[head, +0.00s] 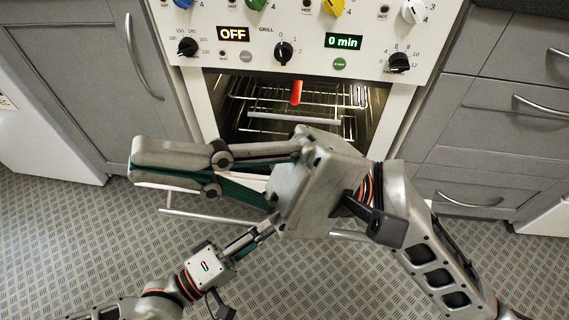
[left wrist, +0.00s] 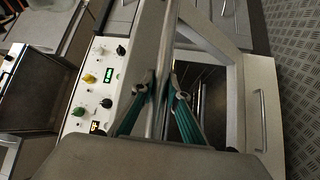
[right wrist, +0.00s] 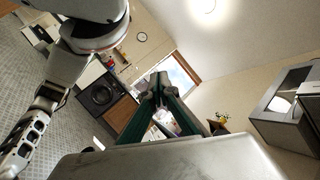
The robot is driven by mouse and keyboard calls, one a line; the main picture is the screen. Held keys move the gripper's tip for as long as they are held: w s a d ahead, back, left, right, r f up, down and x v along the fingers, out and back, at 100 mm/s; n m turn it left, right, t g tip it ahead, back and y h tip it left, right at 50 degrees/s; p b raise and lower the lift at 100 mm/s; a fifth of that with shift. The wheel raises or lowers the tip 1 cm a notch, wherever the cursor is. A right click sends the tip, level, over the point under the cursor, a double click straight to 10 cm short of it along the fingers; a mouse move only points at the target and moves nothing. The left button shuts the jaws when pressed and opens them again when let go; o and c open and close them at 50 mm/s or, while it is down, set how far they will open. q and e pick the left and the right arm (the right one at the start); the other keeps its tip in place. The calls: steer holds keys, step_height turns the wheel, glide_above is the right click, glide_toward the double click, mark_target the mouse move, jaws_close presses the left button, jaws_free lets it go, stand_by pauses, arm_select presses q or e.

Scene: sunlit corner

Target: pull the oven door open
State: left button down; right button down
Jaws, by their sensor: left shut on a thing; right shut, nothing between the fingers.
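The oven door hangs partly open, tilted down toward me. Its silver handle (head: 190,215) runs across below the oven mouth, and it also shows as a bar in the left wrist view (left wrist: 168,40). My left gripper (head: 270,224) is shut on the handle near its middle. Its fingertips are partly hidden behind my right gripper in the head view; they also show in the left wrist view (left wrist: 162,88). My right gripper (head: 138,168) is shut and empty, above the door and pointing left. It covers much of the door. Its fingers also show in the right wrist view (right wrist: 158,88).
The oven cavity (head: 245,115) shows wire racks and a small red object (head: 296,92). The control panel (head: 300,35) with several knobs is above. Grey cabinets (head: 90,65) and drawers (head: 500,125) flank it. The patterned floor (head: 60,230) in front is clear.

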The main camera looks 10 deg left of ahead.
arm_select(q)
steer(key=shift+w+r, duration=0.1)
arm_select(e)
steer(key=w+a+f+n+h, duration=0.3)
steer(key=w+f+n+h, duration=0.4)
steer(key=f+n+h, duration=0.45)
steer(key=w+d+f+n+t+h, duration=0.1)
steer(key=w+d+n+t+h, duration=0.25)
steer(key=w+d, duration=0.4)
steer(key=w+d+f+n+t+h, duration=0.1)
steer(key=w+d+n+t+h, duration=0.25)
steer(key=w, duration=0.75)
steer(key=shift+m+g, duration=0.25)
steer(key=shift+g, duration=0.55)
steer(key=x, duration=0.3)
steer(key=s+d+x, duration=0.1)
steer(key=x, duration=0.3)
steer(key=s+d+x, duration=0.1)
steer(key=x, duration=0.3)
steer(key=shift+f, duration=0.15)
steer(key=shift+s+f+h, duration=0.25)
steer(key=shift+s+f, duration=0.15)
steer(key=shift+s, duration=0.25)
